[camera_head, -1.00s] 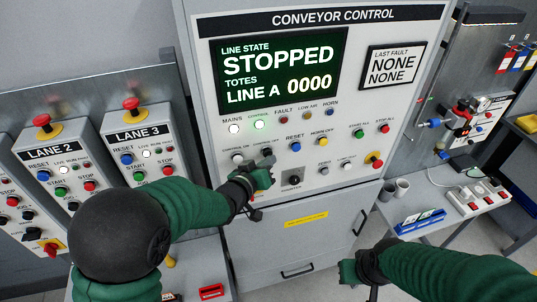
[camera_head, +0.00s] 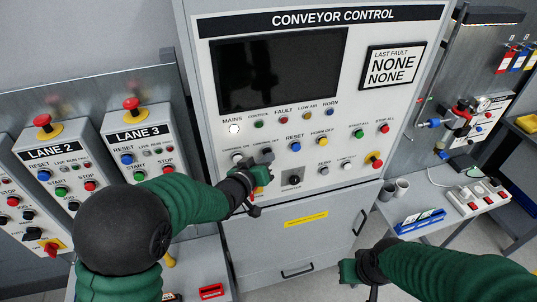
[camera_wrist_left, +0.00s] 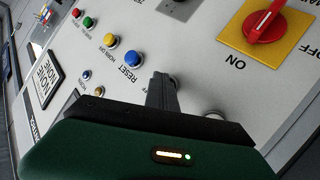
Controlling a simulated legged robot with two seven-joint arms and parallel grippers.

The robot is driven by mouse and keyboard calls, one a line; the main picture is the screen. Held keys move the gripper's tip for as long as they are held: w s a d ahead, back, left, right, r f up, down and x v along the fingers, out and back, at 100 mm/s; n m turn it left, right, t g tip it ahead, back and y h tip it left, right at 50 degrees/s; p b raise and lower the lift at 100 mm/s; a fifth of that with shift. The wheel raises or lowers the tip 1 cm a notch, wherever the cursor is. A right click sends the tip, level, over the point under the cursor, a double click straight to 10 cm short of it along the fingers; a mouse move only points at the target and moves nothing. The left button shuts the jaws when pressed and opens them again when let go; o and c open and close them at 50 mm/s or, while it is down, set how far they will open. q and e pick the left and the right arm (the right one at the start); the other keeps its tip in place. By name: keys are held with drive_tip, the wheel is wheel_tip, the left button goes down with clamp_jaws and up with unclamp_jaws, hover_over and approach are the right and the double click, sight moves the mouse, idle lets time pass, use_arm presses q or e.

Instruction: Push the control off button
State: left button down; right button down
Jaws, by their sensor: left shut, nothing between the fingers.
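The grey conveyor control panel (camera_head: 350,130) stands ahead, its screen (camera_head: 280,70) black. The mains lamp (camera_head: 234,129) is lit white; the control lamp (camera_head: 259,124) is dark green. My left gripper (camera_head: 266,156) is shut and empty, its tips at the panel in the control on/off button row. The control off button is hidden behind the fingers, so contact cannot be seen directly. In the left wrist view the closed fingers (camera_wrist_left: 161,90) point at the panel beside the blue reset button (camera_wrist_left: 133,59). My right gripper (camera_head: 350,271) is low at the right; its fingers are unclear.
A pale button (camera_head: 238,158), apparently control on, is left of my fingers. A black selector (camera_head: 293,180) sits below right. The lane 2 and lane 3 boxes (camera_head: 137,150) stand at left. A side table (camera_head: 450,205) with mugs and a power strip is at right.

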use_arm(q)
drive_tip(key=shift+w+a, duration=0.1)
drive_tip(key=shift+w, duration=0.05)
idle(0.3)
drive_tip(key=shift+s+d+b, duration=0.2)
drive_tip(key=shift+s, duration=0.4)
drive_tip(key=shift+s+d+b, duration=0.2)
drive_tip(key=shift+s, duration=0.4)
drive_tip(key=s, duration=0.1)
drive_tip(key=s+d+b, duration=0.1)
drive_tip(key=s, duration=0.2)
drive_tip(key=shift+s+d, duration=0.3)
drive_tip(key=shift+s, duration=0.05)
